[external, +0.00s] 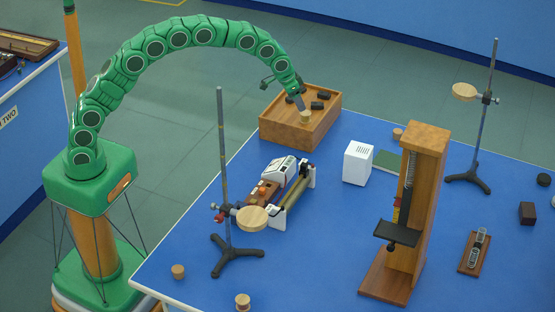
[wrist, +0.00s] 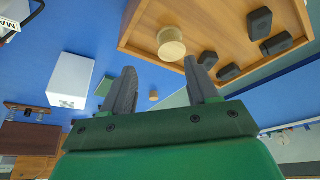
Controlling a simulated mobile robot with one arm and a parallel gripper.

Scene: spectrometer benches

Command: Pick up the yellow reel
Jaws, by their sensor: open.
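A pale yellow-tan reel (external: 305,117) is in the wooden box at the back left of the bench. It also shows in the wrist view (wrist: 171,43), inside the box near one corner, beyond my fingertips. My gripper (external: 299,103) is over the box, close to the reel. In the wrist view my gripper (wrist: 161,65) has its two dark fingers spread with nothing between them. The reel lies roughly in line with the gap, apart from both fingers. Whether a finger touches the reel in the external view I cannot tell.
The box (external: 279,132) also holds several dark blocks (external: 323,94). A white box (external: 358,163), a tall wooden stand (external: 425,200) and two rod stands (external: 224,170), (external: 485,120) are obstacles.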

